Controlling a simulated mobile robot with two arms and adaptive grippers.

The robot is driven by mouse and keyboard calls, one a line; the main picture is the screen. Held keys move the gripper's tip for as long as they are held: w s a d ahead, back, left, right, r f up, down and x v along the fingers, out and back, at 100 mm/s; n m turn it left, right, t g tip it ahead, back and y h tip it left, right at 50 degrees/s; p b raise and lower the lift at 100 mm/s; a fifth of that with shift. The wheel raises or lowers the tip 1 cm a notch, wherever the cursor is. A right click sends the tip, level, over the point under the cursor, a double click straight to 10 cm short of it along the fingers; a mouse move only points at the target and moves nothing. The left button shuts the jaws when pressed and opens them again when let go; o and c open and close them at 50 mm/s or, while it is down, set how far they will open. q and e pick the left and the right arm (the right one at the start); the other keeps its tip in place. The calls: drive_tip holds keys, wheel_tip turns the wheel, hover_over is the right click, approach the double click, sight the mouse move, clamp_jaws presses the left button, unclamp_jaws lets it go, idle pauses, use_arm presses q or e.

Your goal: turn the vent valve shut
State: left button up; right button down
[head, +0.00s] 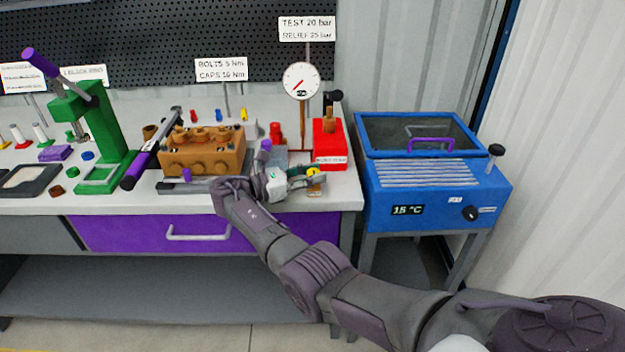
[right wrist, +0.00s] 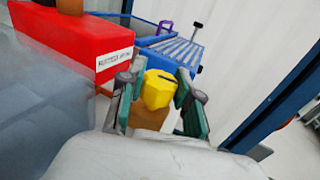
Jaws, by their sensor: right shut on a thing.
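The vent valve's yellow knob (head: 312,177) is at the front right of the bench, low in front of the red test pump (head: 329,143). My right gripper (head: 316,179) reaches it from the left, with its fingers on either side of it. In the right wrist view, the yellow knob (right wrist: 158,88) sits between the two green-padded fingers (right wrist: 160,100) of my right gripper, which is shut on it. A brass-coloured body (right wrist: 150,117) shows under the knob. I cannot tell how far the valve is turned. My left gripper is out of view.
A pressure gauge (head: 300,81) stands behind the valve. A brown pump block (head: 203,155) and a green press (head: 98,135) are to the left. A blue bath (head: 436,192) stands to the right, past a narrow gap from the bench.

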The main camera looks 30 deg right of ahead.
idle(0.3)
drive_tip(key=c, duration=0.8)
unclamp_jaws()
